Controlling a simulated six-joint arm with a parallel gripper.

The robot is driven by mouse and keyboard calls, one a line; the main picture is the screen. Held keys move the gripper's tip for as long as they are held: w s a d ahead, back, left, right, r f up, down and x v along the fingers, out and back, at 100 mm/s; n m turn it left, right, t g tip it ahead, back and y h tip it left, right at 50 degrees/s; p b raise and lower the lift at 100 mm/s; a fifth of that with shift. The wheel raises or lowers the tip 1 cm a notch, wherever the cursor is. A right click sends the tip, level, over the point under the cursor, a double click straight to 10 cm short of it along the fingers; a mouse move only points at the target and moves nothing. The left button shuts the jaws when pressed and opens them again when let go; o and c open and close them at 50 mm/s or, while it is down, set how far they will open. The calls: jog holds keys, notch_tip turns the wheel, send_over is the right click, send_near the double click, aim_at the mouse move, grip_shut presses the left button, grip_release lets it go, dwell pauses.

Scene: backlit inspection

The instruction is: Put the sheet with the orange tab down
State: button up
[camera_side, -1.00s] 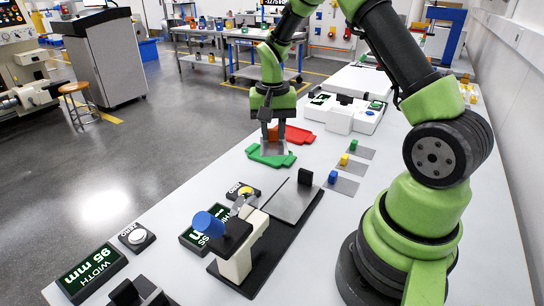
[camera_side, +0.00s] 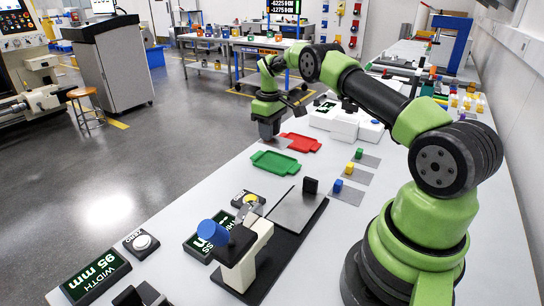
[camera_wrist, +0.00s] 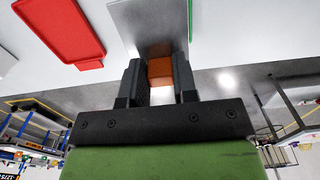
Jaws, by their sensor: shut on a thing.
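The orange tab (camera_wrist: 160,72) sits between the two fingers of my gripper (camera_wrist: 160,82) in the wrist view. Its grey metal sheet (camera_wrist: 150,22) stretches away from the fingers there. In the side view my gripper (camera_side: 268,130) is over the table's left edge, left of the red tray (camera_side: 300,143) and beyond the green tray (camera_side: 275,162). Part of a grey sheet (camera_side: 280,143) shows beside the gripper; the orange tab is hidden there. The red tray also lies at upper left in the wrist view (camera_wrist: 62,30). I cannot tell whether the sheet touches the table.
Sheets with a green tab (camera_side: 358,153), a yellow tab (camera_side: 349,167) and a blue tab (camera_side: 338,186) lie to the right. A gauge with a blue knob (camera_side: 213,232) stands in front on a black base. White instruments (camera_side: 345,127) stand behind the red tray.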

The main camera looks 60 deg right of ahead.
aim_at(270, 161)
notch_tip(270, 161, down, 7)
jog(key=shift+r, duration=0.1)
dwell(0.4)
jog(key=o, duration=0.9)
